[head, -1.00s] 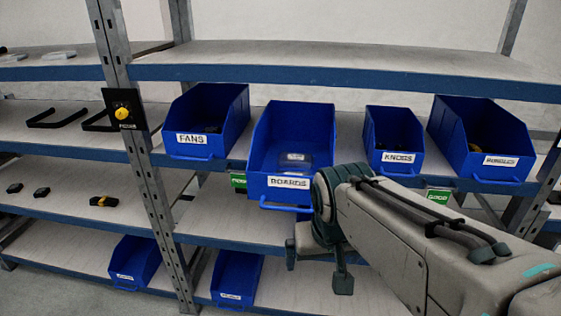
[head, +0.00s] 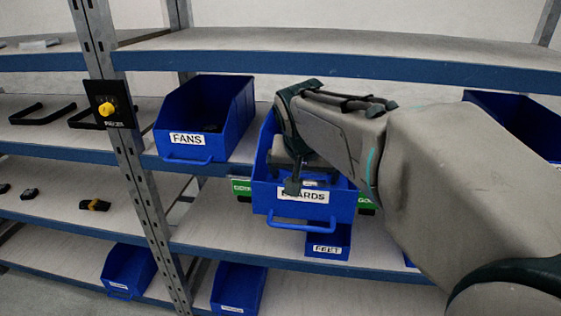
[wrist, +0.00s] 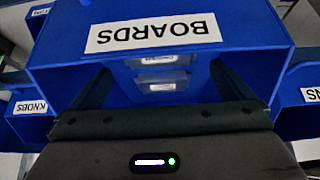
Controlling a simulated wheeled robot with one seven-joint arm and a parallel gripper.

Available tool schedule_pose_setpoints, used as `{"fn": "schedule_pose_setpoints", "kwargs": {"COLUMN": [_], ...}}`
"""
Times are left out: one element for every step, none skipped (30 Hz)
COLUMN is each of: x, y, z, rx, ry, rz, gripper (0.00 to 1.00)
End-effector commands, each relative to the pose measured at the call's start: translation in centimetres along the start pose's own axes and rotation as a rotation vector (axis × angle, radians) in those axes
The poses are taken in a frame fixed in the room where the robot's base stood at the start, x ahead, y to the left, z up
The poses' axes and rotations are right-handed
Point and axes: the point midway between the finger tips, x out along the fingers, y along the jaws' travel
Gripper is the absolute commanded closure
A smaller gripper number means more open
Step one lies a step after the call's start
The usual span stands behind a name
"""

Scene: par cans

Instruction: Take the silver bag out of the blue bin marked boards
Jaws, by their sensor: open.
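The blue bin marked boards (head: 340,208) stands on the middle shelf, its front reaching past the shelf edge. In the wrist view the bin (wrist: 262,25) shows upside down, label at the top. Silver, clear-looking packets with white labels (wrist: 160,84) lie inside it, between my fingers in the picture. I cannot tell whether they are one bag or two. My gripper (head: 292,186) is open and empty at the bin's front opening. One finger covers part of the label in the head view. My arm hides much of the bin's inside there.
The fans bin (head: 200,120) stands just left, and the knobs bin (wrist: 28,125) shows beside the boards bin in the wrist view. A steel upright (head: 145,200) is at left. A shelf (head: 350,72) runs above. The feet bin (head: 328,250) sits below.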

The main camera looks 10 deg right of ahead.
Motion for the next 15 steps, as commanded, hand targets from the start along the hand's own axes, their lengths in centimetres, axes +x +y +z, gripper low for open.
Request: {"fn": "schedule_pose_setpoints", "kwargs": {"x": [0.4,0.6,0.8,1.0,1.2,1.7,2.1,2.5,3.2,3.7,4.2,4.7,5.1,5.4,5.6], "y": [0.0,0.0,0.0,0.0,0.0,0.0,0.1,0.1,0.1,0.2,0.2,0.2,0.2,0.2,0.2], "z": [0.0,0.0,0.1,0.1,0.1,0.0,0.0,0.0,0.0,0.0,0.0,0.0,0.0,-0.1,-0.1], "rx": [-0.001,-0.001,-0.001,-0.001,-0.002,-0.002,-0.001,-0.001,-0.001,-0.001,-0.002,-0.003,-0.003,-0.004,-0.003], "ry": [-0.001,0.0,0.0,-0.001,-0.002,-0.003,-0.003,-0.004,-0.004,-0.005,-0.004,-0.003,-0.003,-0.002,-0.001], "rz": [0.0,-0.001,-0.001,0.0,0.0,0.0,-0.001,0.0,-0.001,0.0,0.0,0.0,-0.001,-0.001,-0.002], "gripper": [0.0,0.0,0.0,0.0,0.0,0.0,0.0,0.0,0.0,0.0,0.0,0.0,0.0,0.0,0.0]}}
